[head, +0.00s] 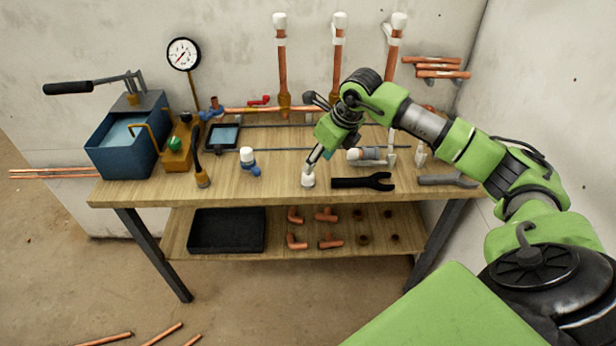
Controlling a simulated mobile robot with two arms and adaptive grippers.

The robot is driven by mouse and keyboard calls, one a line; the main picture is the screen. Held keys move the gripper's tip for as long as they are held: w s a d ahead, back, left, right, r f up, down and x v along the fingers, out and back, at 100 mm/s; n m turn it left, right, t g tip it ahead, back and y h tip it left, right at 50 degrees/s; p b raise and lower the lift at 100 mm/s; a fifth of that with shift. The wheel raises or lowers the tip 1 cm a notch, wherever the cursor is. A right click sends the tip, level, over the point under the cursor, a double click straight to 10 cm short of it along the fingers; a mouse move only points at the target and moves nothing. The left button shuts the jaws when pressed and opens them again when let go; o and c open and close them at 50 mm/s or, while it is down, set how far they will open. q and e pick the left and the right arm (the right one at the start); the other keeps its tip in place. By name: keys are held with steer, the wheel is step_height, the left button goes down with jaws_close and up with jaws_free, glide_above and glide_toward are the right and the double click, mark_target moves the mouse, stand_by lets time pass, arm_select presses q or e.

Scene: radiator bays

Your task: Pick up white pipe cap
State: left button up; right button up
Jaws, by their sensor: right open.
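A small white pipe cap (308,180) stands on the wooden workbench (228,188) near its front edge. My right gripper (314,162) reaches down over the cap from above and to the right. Its jaws are open, with the fingertips at the cap's top; I cannot tell whether they touch it. More white caps sit on top of three upright copper pipes: the left (279,20), middle (340,19) and right (398,20). My left gripper is out of view.
A black wrench (363,182) lies right of the cap. A white-topped blue valve (249,163) stands to its left. A blue tank pump (118,148) and pressure gauge (183,54) are further left. The lower shelf holds a black tray (227,231) and copper fittings.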

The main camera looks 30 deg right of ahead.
mark_target(313, 177)
steer(key=x, duration=0.3)
steer(key=shift+w+f, duration=0.15)
steer(key=shift+f, duration=0.1)
steer(key=shift+w+a+f+p, duration=0.2)
steer(key=shift+f+p, duration=0.3)
steer(key=shift+p, duration=0.05)
steer(key=p+x, duration=0.1)
steer(key=x, duration=0.2)
steer(key=shift+w+a+f, duration=0.2)
steer(key=shift+f, duration=0.05)
steer(key=shift+w+f, duration=0.15)
steer(key=shift+f, duration=0.25)
steer(key=c, duration=0.9)
